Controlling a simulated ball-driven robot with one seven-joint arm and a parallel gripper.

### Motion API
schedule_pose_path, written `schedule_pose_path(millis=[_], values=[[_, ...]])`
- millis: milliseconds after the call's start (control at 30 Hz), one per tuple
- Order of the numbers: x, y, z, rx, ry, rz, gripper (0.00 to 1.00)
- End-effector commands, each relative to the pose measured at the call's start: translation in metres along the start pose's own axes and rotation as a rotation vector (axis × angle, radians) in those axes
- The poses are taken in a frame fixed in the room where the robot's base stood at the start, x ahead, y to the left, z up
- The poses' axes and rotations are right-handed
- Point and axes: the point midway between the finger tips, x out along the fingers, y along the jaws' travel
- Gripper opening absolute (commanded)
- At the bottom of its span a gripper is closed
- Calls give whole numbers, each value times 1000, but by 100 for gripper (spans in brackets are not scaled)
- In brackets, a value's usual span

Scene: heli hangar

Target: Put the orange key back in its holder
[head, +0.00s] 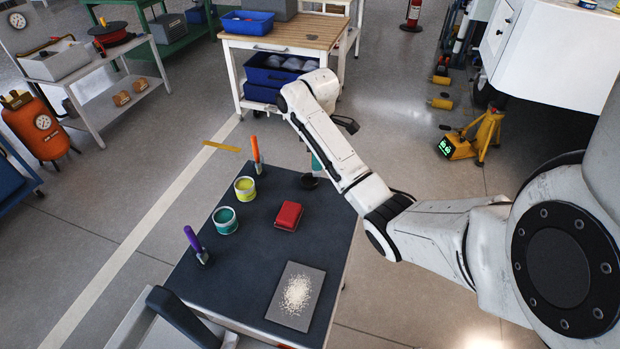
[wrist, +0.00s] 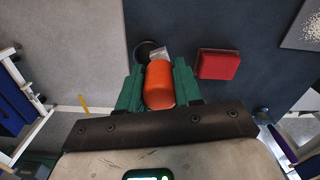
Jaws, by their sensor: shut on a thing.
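My gripper (wrist: 159,88) is shut on the orange key (wrist: 159,84) between its green fingers in the wrist view. The rounded orange end faces the camera and a short silvery part (wrist: 159,53) shows beyond it. A black round piece (wrist: 147,49) lies just beyond, partly covered by the key; I cannot tell whether they touch. In the head view my arm hides the key and most of my gripper; a green finger (head: 316,162) shows above the black round piece (head: 308,182) at the table's far right. I cannot tell for sure if this piece is the holder.
A red block (head: 288,215) sits near the black piece. A grey plate (head: 278,310) with pale grains lies nearer.

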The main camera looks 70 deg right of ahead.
Motion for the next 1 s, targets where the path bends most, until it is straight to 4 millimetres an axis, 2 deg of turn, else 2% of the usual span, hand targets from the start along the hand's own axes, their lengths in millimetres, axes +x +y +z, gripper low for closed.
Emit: schedule_pose_path(millis=[33,200,467,633,900,933,1000], values=[[12,4,-4,-1,0,2,0],[28,20,-16,0,-1,0,0],[43,29,-24,-1,-1,0,0],[67,27,-24,0,0,-2,0],[73,27,-24,0,2,0,0],[73,27,-24,0,2,-1,35],[73,27,-24,0,1,-1,42]])
